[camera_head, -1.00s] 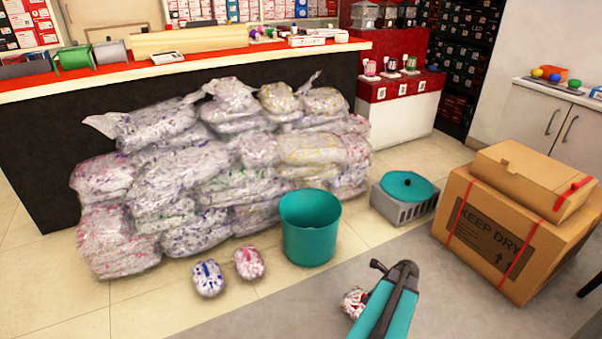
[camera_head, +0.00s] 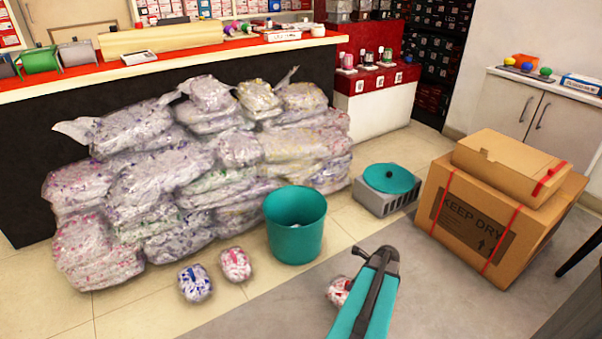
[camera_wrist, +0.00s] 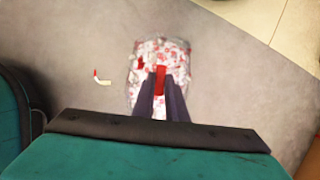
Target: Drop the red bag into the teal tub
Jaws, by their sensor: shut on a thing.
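The red bag (camera_wrist: 148,52), clear with red and white filling, is between the two dark fingers of my gripper (camera_wrist: 161,75) in the wrist view. The gripper is shut on it at a red strip. In the head view the bag (camera_head: 337,290) shows in part left of my teal arm, which hides the rest. Its height above the grey floor is hard to tell. The teal tub (camera_head: 291,243) stands upright and open on the floor, left of and beyond the bag. Something pale shows dimly inside it.
A blue-patterned bag (camera_head: 195,283) and a pink-patterned bag (camera_head: 235,264) lie left of the tub. A pile of filled bags (camera_head: 190,170) stands behind it.

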